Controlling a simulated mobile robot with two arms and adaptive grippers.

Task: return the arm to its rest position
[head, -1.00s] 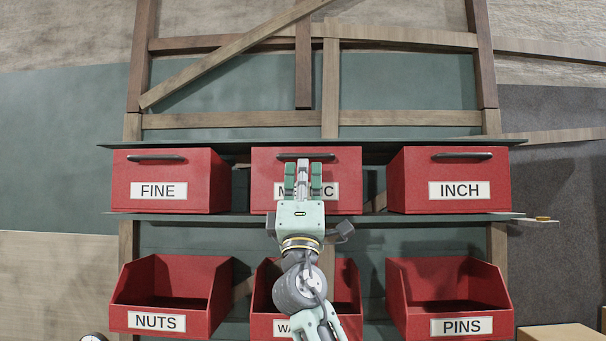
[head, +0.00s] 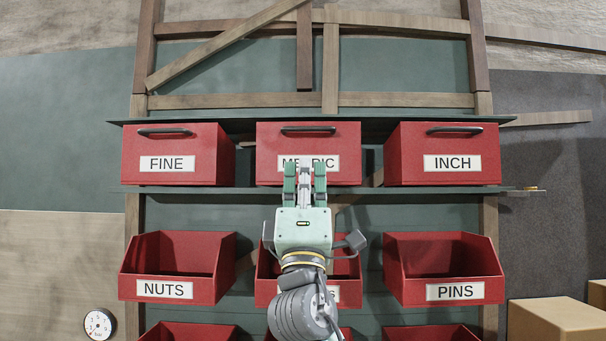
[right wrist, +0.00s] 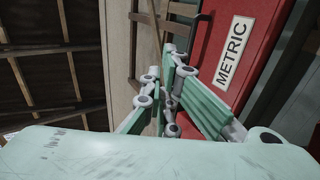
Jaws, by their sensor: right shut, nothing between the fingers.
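My right gripper (head: 305,172) is in the middle of the head view, its fingers pointing up at the lower part of the red METRIC drawer (head: 270,153). The fingers are shut and hold nothing. They cover part of the METRIC label. The drawer's dark handle (head: 308,130) shows clear above the fingertips. In the right wrist view the green fingers (right wrist: 172,85) are beside the red METRIC drawer (right wrist: 232,40); I cannot tell whether they touch it. My left gripper is not in view.
The red FINE drawer (head: 175,148) and INCH drawer (head: 445,147) flank it. Below are open red bins, NUTS (head: 165,289) and PINS (head: 456,290), and one behind my wrist. A round gauge (head: 98,324) is at lower left, a cardboard box (head: 556,322) at lower right.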

